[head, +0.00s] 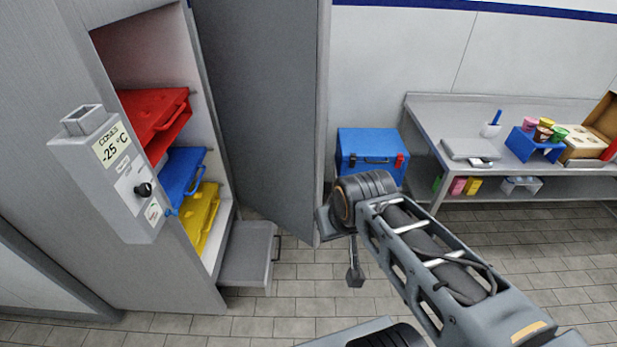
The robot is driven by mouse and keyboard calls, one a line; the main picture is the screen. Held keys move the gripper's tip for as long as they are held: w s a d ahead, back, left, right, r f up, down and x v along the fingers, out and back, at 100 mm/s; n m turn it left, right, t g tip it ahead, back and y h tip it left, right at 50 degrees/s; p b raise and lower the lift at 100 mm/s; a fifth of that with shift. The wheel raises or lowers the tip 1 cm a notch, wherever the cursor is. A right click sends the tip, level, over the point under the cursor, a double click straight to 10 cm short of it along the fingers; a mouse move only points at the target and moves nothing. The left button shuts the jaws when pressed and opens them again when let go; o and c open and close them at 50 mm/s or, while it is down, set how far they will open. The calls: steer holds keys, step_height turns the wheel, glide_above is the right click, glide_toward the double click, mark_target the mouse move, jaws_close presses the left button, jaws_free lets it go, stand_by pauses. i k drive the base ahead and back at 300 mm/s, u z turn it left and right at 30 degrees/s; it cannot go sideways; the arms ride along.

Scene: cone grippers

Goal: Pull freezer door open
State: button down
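The freezer (150,283) is a tall grey cabinet at the left of the head view. Its door (262,110) is a grey panel that stands wide open, swung out to the right of the opening. The inside shows red, blue and yellow bins. No handle shows on the side of the door facing me. My gripper (354,276) hangs below my wrist, just right of the door's lower free edge. It is small and partly hidden, and I cannot tell whether its fingers are apart or whether it touches the door.
A control box (120,190) reading -25 °C sticks out at the left. A grey step (248,252) sits below the opening. A blue cooler box (370,145) stands behind my arm. A steel table (430,110) with cups and boxes is at the right. Tiled floor between is clear.

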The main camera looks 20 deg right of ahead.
mark_target(267, 63)
steer(key=z, duration=0.5)
steer(key=k, duration=0.15)
steer(key=u, duration=1.45)
steer(key=i, duration=0.65)
steer(key=z, duration=0.15)
